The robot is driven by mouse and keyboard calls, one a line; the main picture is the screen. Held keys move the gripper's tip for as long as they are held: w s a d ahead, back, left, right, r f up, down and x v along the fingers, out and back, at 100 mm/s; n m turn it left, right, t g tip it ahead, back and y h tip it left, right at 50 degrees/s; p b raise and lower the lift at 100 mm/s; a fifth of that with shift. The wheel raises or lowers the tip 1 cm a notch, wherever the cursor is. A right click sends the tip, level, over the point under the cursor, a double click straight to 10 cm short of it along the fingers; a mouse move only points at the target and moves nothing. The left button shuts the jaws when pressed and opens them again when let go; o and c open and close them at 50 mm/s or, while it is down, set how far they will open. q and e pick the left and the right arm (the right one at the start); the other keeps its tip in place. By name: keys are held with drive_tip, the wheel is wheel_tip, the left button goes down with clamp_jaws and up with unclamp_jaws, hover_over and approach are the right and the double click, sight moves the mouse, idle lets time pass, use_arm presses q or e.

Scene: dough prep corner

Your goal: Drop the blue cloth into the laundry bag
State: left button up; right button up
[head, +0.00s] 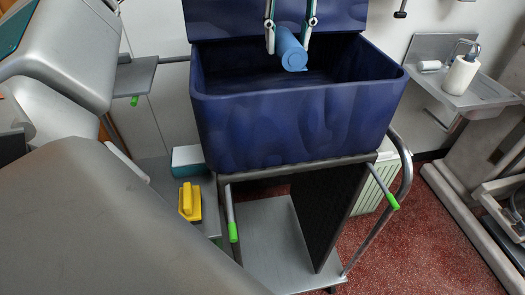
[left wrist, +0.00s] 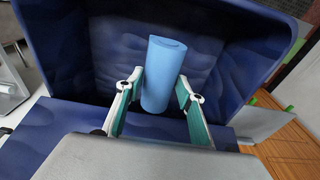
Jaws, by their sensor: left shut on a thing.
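The blue cloth (head: 290,49) is a light-blue roll. My left gripper (head: 290,30) is shut on it and holds it over the open top of the laundry bag (head: 290,125). The bag is dark blue, stands on a metal frame and has its lid (head: 345,14) raised at the back. In the left wrist view the cloth (left wrist: 161,75) is between the two fingers (left wrist: 158,95), with the bag's inside (left wrist: 115,50) behind it. No contents show in the part of the bag I see. My right gripper does not show in either view.
A yellow brush-like item (head: 190,202) and a white and teal block (head: 187,160) lie on a low shelf left of the bag. Green-tipped handles (head: 233,232) stick out in front.

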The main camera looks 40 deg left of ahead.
use_arm(q)
drive_tip(key=o, duration=1.2)
wheel_tip(320, 180, up, 12)
drive_tip(key=d, duration=0.1)
drive_tip(key=shift+s, duration=0.45)
drive_tip(key=shift+f, duration=0.1)
drive_tip(key=shift+d, duration=0.1)
